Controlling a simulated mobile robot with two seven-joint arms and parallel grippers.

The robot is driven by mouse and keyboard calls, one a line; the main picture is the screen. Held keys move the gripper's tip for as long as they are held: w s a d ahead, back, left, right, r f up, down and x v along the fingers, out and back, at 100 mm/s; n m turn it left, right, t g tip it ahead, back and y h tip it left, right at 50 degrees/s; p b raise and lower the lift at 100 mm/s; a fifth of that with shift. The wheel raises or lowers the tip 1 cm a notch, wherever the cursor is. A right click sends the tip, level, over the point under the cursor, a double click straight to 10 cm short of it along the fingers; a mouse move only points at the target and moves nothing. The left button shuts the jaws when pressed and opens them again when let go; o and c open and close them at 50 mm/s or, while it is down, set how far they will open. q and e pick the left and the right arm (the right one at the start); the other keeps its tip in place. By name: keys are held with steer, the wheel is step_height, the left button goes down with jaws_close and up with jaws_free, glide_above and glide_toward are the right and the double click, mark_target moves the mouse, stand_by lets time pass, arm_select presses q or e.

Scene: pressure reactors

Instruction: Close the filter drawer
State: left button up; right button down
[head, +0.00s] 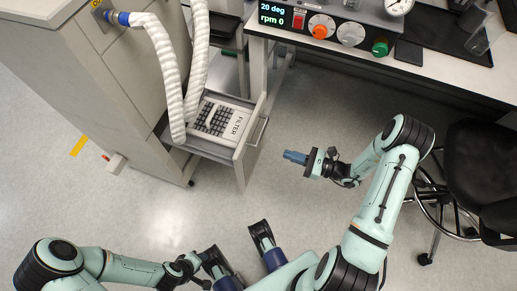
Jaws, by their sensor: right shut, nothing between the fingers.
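The filter drawer (249,151) is pulled out from the grey cabinet (135,85) at the left. Its pale front panel, with a handle (257,131), faces right. Inside lies a white insert marked FILTER with a dark grid (217,118). My right gripper (287,156) has blue fingers, is shut and empty, and points left at the drawer front. A gap of floor shows between them in the picture. My left arm lies low at the left; its gripper end (206,263) is near the bottom edge, and its jaw state is unclear.
Two white ribbed hoses (166,70) hang down over the drawer's left part. A bench (410,65) with a control panel (340,22) runs along the top right. A black chair (485,155) stands at the right, near my right arm. The floor in front is clear.

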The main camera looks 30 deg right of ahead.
mark_target(246, 141)
steer(key=b+x, duration=0.2)
steer(key=x, duration=1.1)
steer(key=shift+w+a, duration=0.1)
steer(key=shift+a, duration=0.15)
arm_select(q)
steer(key=w+f, duration=0.1)
steer(key=w+a+f+t, duration=0.1)
steer(key=w, duration=0.1)
steer(key=shift+a+f+y, duration=0.1)
steer(key=shift+a+y, duration=0.1)
steer(key=shift+y, duration=0.1)
